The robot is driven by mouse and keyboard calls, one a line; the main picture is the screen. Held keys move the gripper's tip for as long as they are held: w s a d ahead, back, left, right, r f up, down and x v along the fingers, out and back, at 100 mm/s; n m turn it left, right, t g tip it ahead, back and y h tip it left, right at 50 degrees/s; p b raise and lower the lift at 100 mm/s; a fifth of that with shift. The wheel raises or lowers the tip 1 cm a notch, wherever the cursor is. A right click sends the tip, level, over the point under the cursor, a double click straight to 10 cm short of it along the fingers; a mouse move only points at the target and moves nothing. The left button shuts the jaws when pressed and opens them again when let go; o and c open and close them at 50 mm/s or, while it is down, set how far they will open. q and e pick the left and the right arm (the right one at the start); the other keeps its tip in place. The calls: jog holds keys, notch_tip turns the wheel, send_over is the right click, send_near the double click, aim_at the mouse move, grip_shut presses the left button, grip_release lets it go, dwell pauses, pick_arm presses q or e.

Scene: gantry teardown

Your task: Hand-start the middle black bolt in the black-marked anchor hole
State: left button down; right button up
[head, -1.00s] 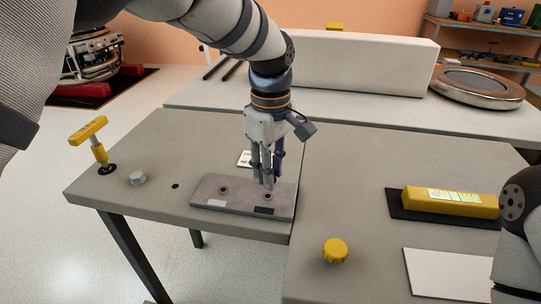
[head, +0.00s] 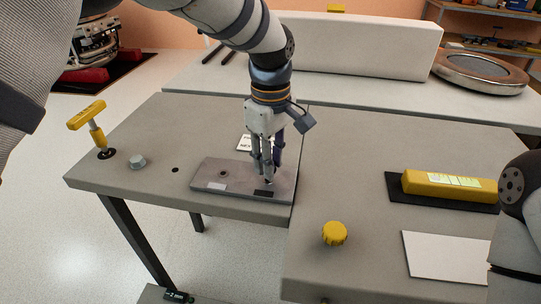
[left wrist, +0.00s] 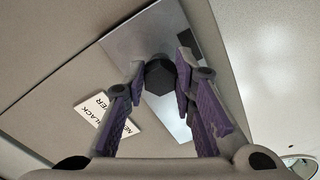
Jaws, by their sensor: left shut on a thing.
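My left gripper (head: 267,178) points down over the black-marked end of the grey anchor plate (head: 243,182). Its fingers are shut on the black bolt (left wrist: 160,75), whose dark hex head shows between the fingertips in the left wrist view. The black mark (head: 264,193) lies just in front of the fingertips. The black-marked hole is hidden behind the fingertips and bolt, so I cannot tell whether the bolt tip is in it. The plate's other hole (head: 223,174) is bare, near a white mark (head: 216,186). My right gripper is out of view.
A printed card (left wrist: 108,112) lies behind the plate. A yellow-handled tool (head: 92,125) and a grey knob (head: 137,162) stand at left. A yellow cap (head: 335,233), a yellow box (head: 450,187) and a white sheet (head: 447,257) are at right.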

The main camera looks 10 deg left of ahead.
pick_arm(q)
jog(key=shift+f, duration=0.35)
jog(key=shift+f, duration=0.2)
jog(key=shift+s+f, duration=0.15)
jog(key=shift+f, duration=0.25)
dwell(0.9)
jog(key=m, duration=0.3)
jog(key=shift+a, duration=0.1)
